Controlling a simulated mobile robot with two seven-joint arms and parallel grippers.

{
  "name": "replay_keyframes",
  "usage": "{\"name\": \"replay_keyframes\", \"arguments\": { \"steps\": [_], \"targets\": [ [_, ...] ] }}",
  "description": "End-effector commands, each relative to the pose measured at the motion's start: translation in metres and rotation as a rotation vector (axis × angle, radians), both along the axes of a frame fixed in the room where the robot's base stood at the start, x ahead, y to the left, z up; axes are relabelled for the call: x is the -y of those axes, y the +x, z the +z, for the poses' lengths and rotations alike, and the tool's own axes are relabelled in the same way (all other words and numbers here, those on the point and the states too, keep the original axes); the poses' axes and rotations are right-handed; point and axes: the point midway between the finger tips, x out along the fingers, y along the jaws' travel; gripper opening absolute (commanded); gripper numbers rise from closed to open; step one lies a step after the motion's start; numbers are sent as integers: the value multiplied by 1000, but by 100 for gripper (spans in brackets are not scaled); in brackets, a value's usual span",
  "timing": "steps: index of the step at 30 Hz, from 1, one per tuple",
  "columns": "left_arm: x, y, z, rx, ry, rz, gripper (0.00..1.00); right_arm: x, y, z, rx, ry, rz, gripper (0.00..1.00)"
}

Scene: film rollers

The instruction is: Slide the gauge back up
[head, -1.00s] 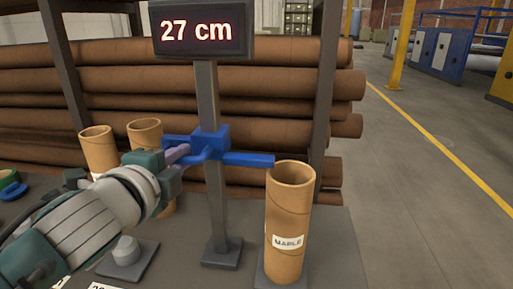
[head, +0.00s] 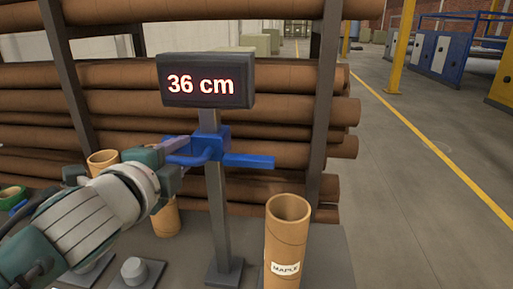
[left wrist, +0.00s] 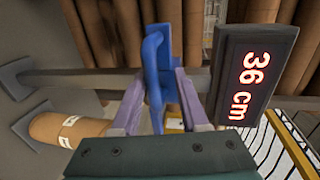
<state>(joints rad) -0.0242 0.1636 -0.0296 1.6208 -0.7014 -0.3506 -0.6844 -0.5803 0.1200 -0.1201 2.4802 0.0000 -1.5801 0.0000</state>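The gauge's blue slider (head: 223,140) sits on a grey upright post (head: 217,205). Its flat blue arm (head: 249,161) reaches right, clear above the top of a brown cardboard tube (head: 287,232) labelled MAPLE. The dark display (head: 206,80) at the post's top reads 36 cm. My left gripper (head: 175,150) is at the slider's left side. The right gripper is not in view.
Two more cardboard tubes (head: 103,161) stand behind my left arm, partly hidden. A grey peg on a base (head: 134,270) is in front. A rack of long brown rolls (head: 270,103) stands close behind the post. Open floor (head: 420,210) lies to the right.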

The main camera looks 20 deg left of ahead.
Motion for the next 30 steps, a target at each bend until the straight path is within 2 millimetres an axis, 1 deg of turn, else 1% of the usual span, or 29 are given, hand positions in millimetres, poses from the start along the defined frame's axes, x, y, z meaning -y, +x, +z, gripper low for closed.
{"name": "replay_keyframes", "arguments": {
  "steps": [8,11,14,21,24,27,30],
  "targets": [
    [0,-1,-3,-6,-1,2,50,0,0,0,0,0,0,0],
    [1,-6,-3,-8,0,2,50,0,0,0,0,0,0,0],
    [4,-18,0,-8,-1,1,50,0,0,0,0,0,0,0],
    [14,-60,8,-8,-2,0,50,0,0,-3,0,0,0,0],
    [18,-76,12,-8,-1,2,50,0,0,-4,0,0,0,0],
    [20,-87,15,-7,-1,1,50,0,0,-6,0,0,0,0],
    [22,-93,17,-6,-1,1,50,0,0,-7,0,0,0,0]
  ]
}}
